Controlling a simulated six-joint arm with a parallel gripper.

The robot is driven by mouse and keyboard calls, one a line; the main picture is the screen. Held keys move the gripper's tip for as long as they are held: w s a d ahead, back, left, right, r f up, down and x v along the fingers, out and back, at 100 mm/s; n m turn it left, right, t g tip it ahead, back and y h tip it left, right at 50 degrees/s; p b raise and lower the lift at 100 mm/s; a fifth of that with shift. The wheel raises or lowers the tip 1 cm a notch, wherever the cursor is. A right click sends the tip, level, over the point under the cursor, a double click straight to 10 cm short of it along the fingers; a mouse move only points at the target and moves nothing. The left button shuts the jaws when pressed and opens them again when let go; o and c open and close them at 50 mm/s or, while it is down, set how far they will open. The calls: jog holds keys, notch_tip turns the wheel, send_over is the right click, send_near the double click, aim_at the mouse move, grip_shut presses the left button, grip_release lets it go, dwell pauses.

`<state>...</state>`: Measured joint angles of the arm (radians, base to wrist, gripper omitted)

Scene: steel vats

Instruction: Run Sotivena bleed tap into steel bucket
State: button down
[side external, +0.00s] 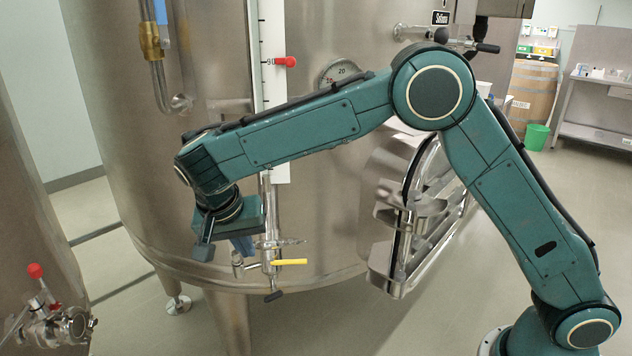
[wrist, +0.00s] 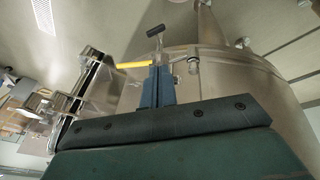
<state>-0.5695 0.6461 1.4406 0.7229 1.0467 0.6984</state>
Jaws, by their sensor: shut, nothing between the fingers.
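A small steel tap (side external: 268,248) with a yellow lever (side external: 290,262) sits low on the front of the large steel vat (side external: 130,120), below a white sight gauge. The lever points right in the side view. The tap (wrist: 158,47) and its yellow lever (wrist: 134,65) also show in the wrist view. My gripper (side external: 243,246) is just left of the tap in the side view. Its blue fingers (wrist: 157,84) are shut and empty, in front of the tap in the wrist view; I cannot tell whether they touch it. No steel bucket is in view.
A hinged manway door (side external: 415,215) juts out right of the tap. A second vat (side external: 30,200) with a red-knobbed valve (side external: 36,272) stands at left. A green bucket (side external: 537,136) and a barrel (side external: 533,92) stand at the back right. Floor under the tap looks clear.

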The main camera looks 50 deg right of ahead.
jog(key=shift+f, duration=0.1)
send_over(273, 296)
jog(key=f, duration=1.1)
jog(key=shift+w+a+f, duration=0.15)
jog(key=shift+a+f, duration=0.05)
jog(key=shift+a, duration=0.1)
jog(key=shift+s+d+f, duration=0.25)
jog(key=shift+f, duration=0.4)
